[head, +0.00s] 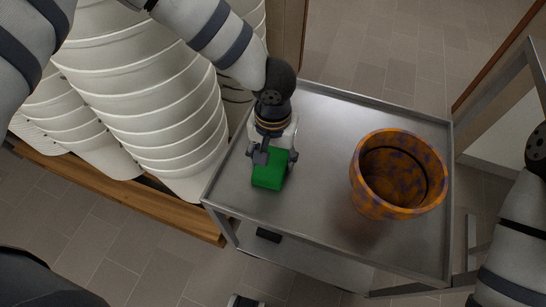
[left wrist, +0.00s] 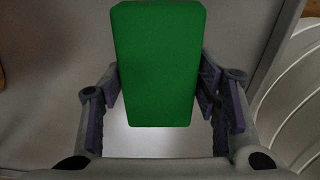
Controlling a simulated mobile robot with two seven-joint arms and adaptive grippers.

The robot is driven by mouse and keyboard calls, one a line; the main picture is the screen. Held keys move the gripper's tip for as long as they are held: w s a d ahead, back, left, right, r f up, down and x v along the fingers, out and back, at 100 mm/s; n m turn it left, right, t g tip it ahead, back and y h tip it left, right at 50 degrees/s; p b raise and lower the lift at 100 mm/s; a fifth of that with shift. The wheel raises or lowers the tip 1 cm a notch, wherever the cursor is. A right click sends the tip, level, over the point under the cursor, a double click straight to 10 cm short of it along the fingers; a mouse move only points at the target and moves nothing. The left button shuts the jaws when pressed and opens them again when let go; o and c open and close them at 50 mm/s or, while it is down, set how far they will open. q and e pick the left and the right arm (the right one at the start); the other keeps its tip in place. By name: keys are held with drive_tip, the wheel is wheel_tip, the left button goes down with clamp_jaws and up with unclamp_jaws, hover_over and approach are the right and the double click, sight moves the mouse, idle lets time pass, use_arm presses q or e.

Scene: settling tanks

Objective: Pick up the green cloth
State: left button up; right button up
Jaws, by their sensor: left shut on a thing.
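The green cloth (head: 269,172) shows as a folded, block-like green piece at the left part of the metal cart top. In the left wrist view the green cloth (left wrist: 157,65) sits between the two fingers. My left gripper (head: 272,158) points down over it and is shut on it, with a finger on each side. The left wrist view also shows these fingers (left wrist: 160,100). I cannot tell whether the cloth touches the cart top or is just above it. My right gripper is not in view; only part of my right arm shows at the right edge.
An orange pot with purple blotches (head: 399,174) stands on the right part of the metal cart (head: 325,115), which has a raised rim. Stacked white ribbed tanks (head: 140,90) stand on a wooden base to the left. The cart top between cloth and pot is clear.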

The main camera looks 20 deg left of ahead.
sight(271, 158)
use_arm(q)
drive_tip(key=r, duration=0.3)
drive_tip(key=shift+s+a+r, duration=0.1)
drive_tip(key=shift+a+r, duration=0.15)
drive_tip(key=shift+r, duration=0.1)
drive_tip(key=s+a+r+p, duration=0.3)
drive_tip(key=s+a+r, duration=0.5)
drive_tip(key=s+a, duration=0.1)
drive_tip(key=shift+s+a+r, duration=0.25)
drive_tip(key=shift+a+r, duration=0.05)
drive_tip(key=shift+r, duration=0.1)
drive_tip(key=o, duration=0.5)
drive_tip(key=c, duration=0.4)
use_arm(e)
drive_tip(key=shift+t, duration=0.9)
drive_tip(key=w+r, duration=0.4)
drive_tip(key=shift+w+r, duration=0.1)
